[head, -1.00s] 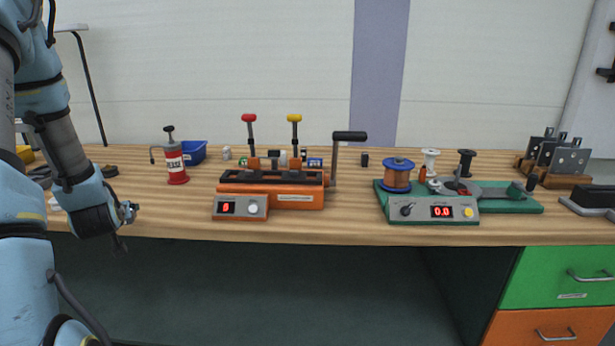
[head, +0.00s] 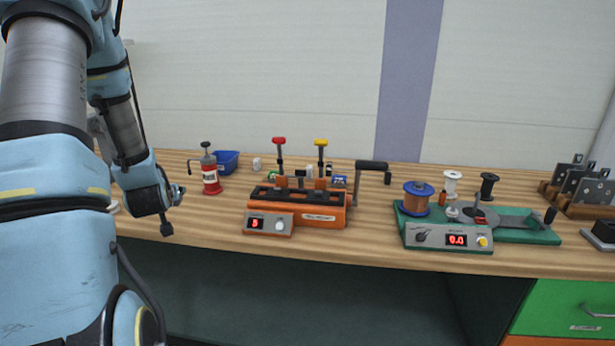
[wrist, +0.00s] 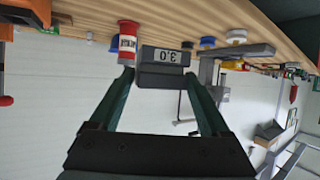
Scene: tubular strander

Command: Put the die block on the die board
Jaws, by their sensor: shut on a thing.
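The die block (wrist: 163,56), a dark grey block with a pale number label, is between the two green fingers of my gripper (wrist: 160,78) in the wrist view. The fingers are shut on it. The wrist view is upside down, with the bench top along its upper edge. I cannot pick out the die board for certain; a wooden stand with dark upright plates (head: 577,185) is at the far right.
On the wooden bench (head: 355,248) stand a red grease pump (head: 210,175), a blue bin (head: 226,161), an orange machine with levers (head: 300,207) and a green winder with a copper spool (head: 470,230). The bench's front strip is mostly clear.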

